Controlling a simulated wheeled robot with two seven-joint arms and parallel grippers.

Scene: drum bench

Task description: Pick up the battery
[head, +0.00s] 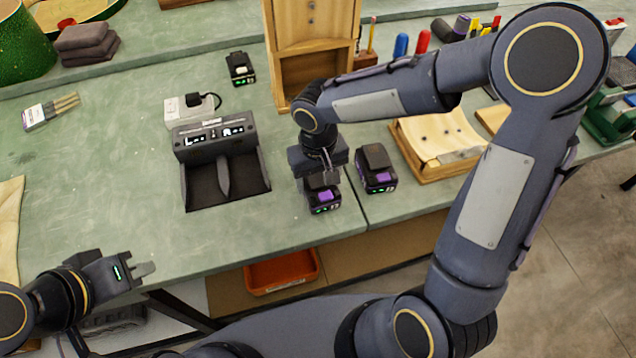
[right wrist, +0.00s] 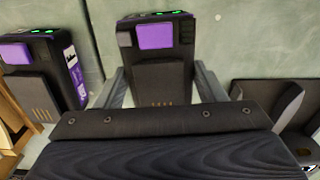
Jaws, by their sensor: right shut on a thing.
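A black battery with a purple patch and green lights (head: 323,196) is at the bench's front edge area, under my right gripper (head: 321,172). In the right wrist view the battery (right wrist: 157,50) sits between the two fingers of my right gripper (right wrist: 160,85), which are shut on its sides. I cannot tell whether it is clear of the bench. A second similar battery (head: 376,170) stands just to its right; it also shows at the left of the right wrist view (right wrist: 42,65). My left gripper (head: 145,270) is empty at the lower left, its fingers apart by an unclear amount.
A black two-slot charger (head: 221,165) stands left of the right gripper. Another battery (head: 241,68) lies farther back. A wooden cabinet (head: 310,30) and a wooden tray (head: 440,145) stand nearby. An orange bin (head: 282,271) is below the bench edge. The left bench top is mostly clear.

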